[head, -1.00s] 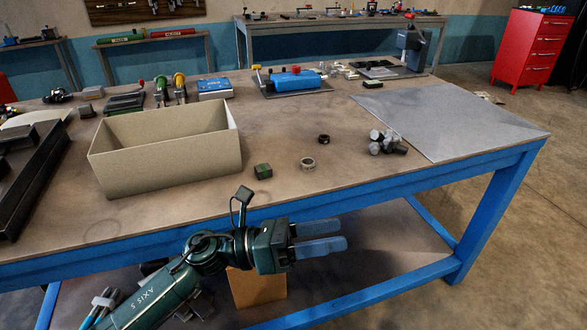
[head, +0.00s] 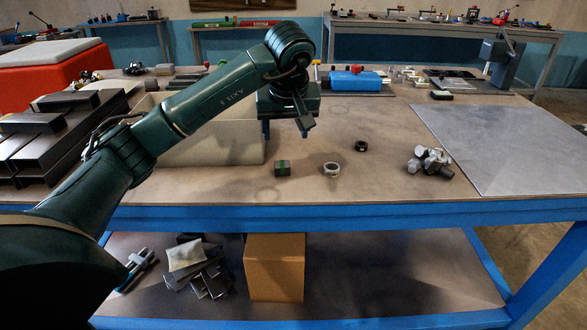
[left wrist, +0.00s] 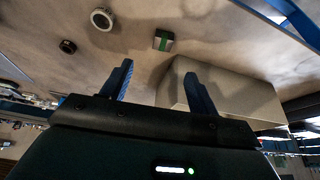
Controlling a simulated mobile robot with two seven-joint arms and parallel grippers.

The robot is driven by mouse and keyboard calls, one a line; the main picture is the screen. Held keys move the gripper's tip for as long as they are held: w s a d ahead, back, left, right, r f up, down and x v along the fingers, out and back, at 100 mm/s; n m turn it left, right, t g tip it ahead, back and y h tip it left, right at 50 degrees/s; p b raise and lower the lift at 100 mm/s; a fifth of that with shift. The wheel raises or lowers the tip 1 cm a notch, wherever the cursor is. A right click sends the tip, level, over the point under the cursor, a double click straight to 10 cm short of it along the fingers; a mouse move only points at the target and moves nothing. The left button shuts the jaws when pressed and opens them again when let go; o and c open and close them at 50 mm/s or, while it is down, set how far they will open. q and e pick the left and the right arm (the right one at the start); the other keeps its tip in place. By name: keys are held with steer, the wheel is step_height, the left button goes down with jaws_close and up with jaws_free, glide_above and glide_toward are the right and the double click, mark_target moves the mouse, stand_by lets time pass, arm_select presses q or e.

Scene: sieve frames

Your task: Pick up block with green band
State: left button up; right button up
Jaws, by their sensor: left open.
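The block with green band (head: 282,168) is a small dark block with a green stripe, resting on the table in front of the beige box. It also shows in the left wrist view (left wrist: 163,41), beyond the fingertips and roughly between their lines. My left gripper (head: 284,128) hangs above the table, over the box's right end and behind the block in the head view. Its two blue fingers are spread apart with nothing between them in the left wrist view (left wrist: 158,70). They do not touch the block. My right gripper is not in view.
The beige open box (head: 215,150) stands left of the block, partly hidden by my arm. A pale ring (head: 331,169), a dark ring (head: 361,146) and a pile of metal pieces (head: 430,161) lie to the right. A grey mat (head: 500,145) covers the table's right end.

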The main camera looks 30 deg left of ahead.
mark_target(282, 164)
arm_select(q)
steer(key=x, duration=0.6)
steer(key=p+x, duration=0.1)
steer(key=x, duration=0.5)
steer(key=shift+s+a+f, duration=0.15)
steer(key=shift+a, duration=0.1)
steer(key=c, duration=1.2)
